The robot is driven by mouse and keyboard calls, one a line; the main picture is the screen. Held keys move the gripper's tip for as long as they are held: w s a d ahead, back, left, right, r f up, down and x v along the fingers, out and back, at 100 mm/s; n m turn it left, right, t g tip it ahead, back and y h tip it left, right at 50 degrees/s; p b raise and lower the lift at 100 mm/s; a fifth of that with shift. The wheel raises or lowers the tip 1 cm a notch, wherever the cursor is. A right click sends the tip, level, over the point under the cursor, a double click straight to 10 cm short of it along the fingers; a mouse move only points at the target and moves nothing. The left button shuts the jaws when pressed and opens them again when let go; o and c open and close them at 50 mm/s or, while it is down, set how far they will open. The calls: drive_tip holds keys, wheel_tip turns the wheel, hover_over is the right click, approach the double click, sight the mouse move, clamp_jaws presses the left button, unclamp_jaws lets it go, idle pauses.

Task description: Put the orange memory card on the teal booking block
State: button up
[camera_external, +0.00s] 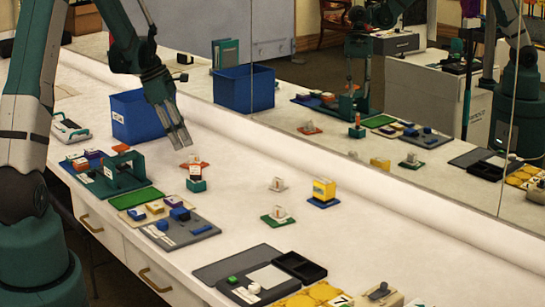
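A small teal block (196,185) stands on the white counter, right of the blue bin. A small pale piece with orange on it (195,171) shows upright at the top of the teal block; it looks like the orange memory card, but it is too small to be sure. The mirror shows a similar orange-topped teal block. My gripper (180,143) is above and slightly left of the teal block, pointing down. Its two fingers look apart, with nothing visible between them, and they do not appear to touch the block or the piece.
A blue bin (143,116) stands left of my gripper. An orange-red plate (204,164) with a pale piece is just behind the teal block. A green plate (268,218) and a yellow block (324,189) lie to the right. Grey trays fill the front. A mirror (420,120) runs along the back.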

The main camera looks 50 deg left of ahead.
drive_tip(key=shift+v, duration=1.2)
drive_tip(key=shift+d, duration=0.1)
drive_tip(key=s+d+r+m+y, duration=0.1)
drive_tip(key=s+d+r+m, duration=0.3)
drive_tip(key=d, duration=0.4)
drive_tip(key=s+d+r+m+t+y, duration=0.1)
drive_tip(key=d+r+m, duration=0.4)
drive_tip(key=d+r, duration=0.25)
drive_tip(key=s+d+r+m, duration=0.3)
drive_tip(key=d+r+m, duration=0.15)
drive_tip(key=d, duration=0.45)
drive_tip(key=s+d+r+m+t+y, duration=0.1)
drive_tip(key=s+d+r+m+t, duration=0.1)
drive_tip(key=s+d+m, duration=1.1)
drive_tip(key=shift+s+d+t, duration=0.5)
drive_tip(key=shift+s+d, duration=0.8)
drive_tip(key=shift+s, duration=0.9)
